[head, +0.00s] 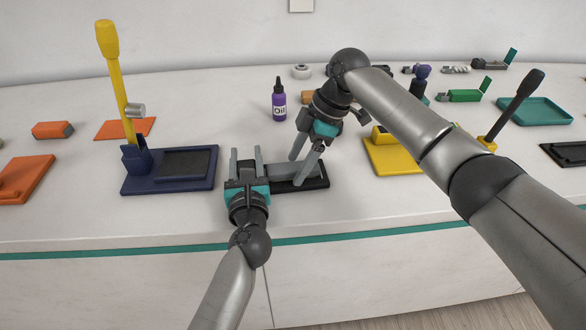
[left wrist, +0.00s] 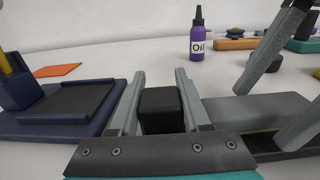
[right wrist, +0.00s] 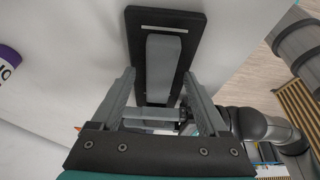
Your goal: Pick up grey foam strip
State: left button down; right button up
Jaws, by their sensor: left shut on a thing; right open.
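The grey foam strip (head: 283,171) lies along a black tray (head: 321,183) at the front middle of the counter. In the right wrist view the strip (right wrist: 163,68) sits lengthwise on the tray (right wrist: 180,18). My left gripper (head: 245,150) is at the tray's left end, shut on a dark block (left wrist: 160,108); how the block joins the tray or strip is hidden. My right gripper (head: 296,170) is open, pointing down from above. Its fingers stand on either side of the strip, which also shows in the left wrist view (left wrist: 250,108).
A navy tray (head: 203,181) with a yellow-handled tool (head: 112,65) stands close left. A purple oil bottle (head: 279,103) stands behind. A yellow tray (head: 385,160) is to the right. The counter's front edge (head: 150,247) is near. Bare counter lies between bottle and navy tray.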

grip_shut()
dwell(0.6)
